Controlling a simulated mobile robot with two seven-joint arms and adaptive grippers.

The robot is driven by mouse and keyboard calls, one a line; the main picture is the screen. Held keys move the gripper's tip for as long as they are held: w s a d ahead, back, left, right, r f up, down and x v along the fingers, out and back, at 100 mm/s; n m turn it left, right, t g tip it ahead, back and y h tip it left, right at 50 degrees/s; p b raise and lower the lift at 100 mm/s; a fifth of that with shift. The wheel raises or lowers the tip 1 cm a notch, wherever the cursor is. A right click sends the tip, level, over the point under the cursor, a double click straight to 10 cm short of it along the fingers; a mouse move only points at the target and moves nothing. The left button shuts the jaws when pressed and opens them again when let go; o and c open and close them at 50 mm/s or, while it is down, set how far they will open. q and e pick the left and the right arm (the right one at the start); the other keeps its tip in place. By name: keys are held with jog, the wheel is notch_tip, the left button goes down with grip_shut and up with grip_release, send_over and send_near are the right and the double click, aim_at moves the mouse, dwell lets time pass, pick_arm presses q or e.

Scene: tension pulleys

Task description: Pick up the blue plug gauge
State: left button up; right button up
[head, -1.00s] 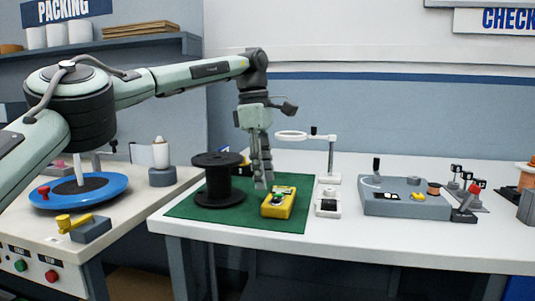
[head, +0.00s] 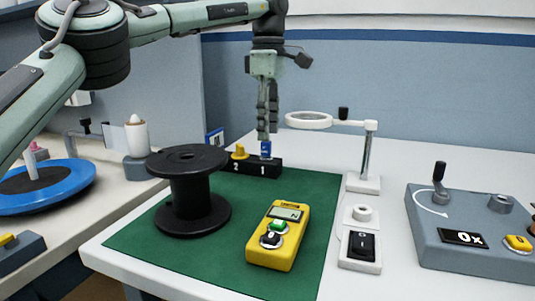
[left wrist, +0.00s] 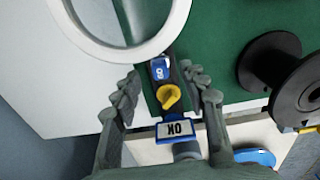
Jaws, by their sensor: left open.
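The blue plug gauge (head: 265,149) stands in the black block (head: 253,167) at the back of the green mat, at the place marked 1. A yellow plug gauge (head: 239,152) stands beside it at 2. My left gripper (head: 265,137) points down just above the blue gauge and partly covers it; touching or apart is unclear. In the left wrist view my left gripper (left wrist: 164,90) is open. Between its fingers lie the blue gauge (left wrist: 160,70) and the yellow gauge (left wrist: 168,96), with nothing held. My right gripper is not in view.
A ring magnifier on a stand (head: 310,120) is close to the right of my left gripper. A black spool (head: 190,190) and a yellow meter (head: 277,236) stand nearer on the green mat (head: 135,243). A small sign (head: 214,138) stands behind the block.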

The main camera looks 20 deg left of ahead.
aim_at(266, 145)
pick_arm(q)
jog(key=f, duration=0.4)
jog(key=shift+a, duration=0.3)
jog(key=shift+f+b, duration=0.3)
jog(key=shift+f, duration=0.15)
grip_shut()
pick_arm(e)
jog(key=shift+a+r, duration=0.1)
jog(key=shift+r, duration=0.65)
